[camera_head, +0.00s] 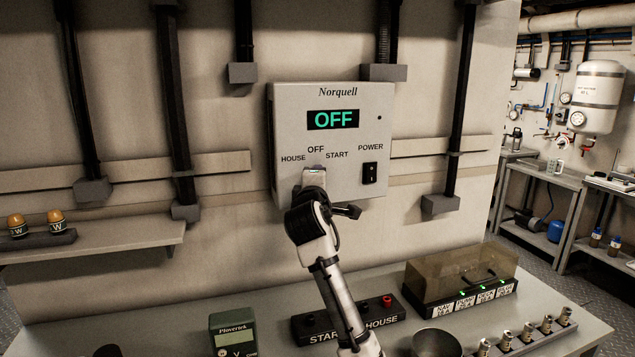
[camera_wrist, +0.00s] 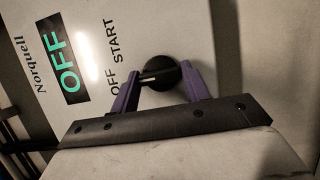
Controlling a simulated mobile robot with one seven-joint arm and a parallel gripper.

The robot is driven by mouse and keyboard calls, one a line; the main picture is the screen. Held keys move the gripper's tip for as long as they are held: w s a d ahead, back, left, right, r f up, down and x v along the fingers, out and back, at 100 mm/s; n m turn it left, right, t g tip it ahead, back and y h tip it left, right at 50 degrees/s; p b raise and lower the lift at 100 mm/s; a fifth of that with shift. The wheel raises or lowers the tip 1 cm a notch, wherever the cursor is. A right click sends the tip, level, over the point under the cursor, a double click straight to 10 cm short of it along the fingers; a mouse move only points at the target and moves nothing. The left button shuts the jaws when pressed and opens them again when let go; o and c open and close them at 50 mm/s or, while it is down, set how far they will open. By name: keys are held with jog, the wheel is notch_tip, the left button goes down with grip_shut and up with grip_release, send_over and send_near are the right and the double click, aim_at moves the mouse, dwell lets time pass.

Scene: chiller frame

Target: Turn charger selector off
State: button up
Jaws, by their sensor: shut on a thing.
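The grey Norquell charger box (camera_head: 290,120) is on the wall, and its display (camera_head: 333,119) reads OFF in green. Labels HOUSE, OFF and START sit above the selector. The round black selector knob (camera_wrist: 178,73) shows in the wrist view; in the head view my arm hides it. A pale line on the knob points roughly toward the OFF label. My gripper (camera_head: 313,182) is at the knob. In the wrist view its purple fingers (camera_wrist: 160,84) are on either side of the knob's grip, shut on it.
A black power switch (camera_head: 370,173) is right of my gripper on the box. Below, a bench holds a START/HOUSE terminal block (camera_head: 350,322), a green meter (camera_head: 232,335), a covered switch unit (camera_head: 462,275) and a round container (camera_head: 437,343). A shelf (camera_head: 120,240) is at left.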

dwell(0.3)
jog(key=o, duration=1)
jog(key=s+a+b, duration=0.1)
jog(key=s+b, duration=0.3)
jog(key=s, duration=0.9)
jog(key=shift+s+b, duration=0.3)
jog(key=shift+s, duration=0.1)
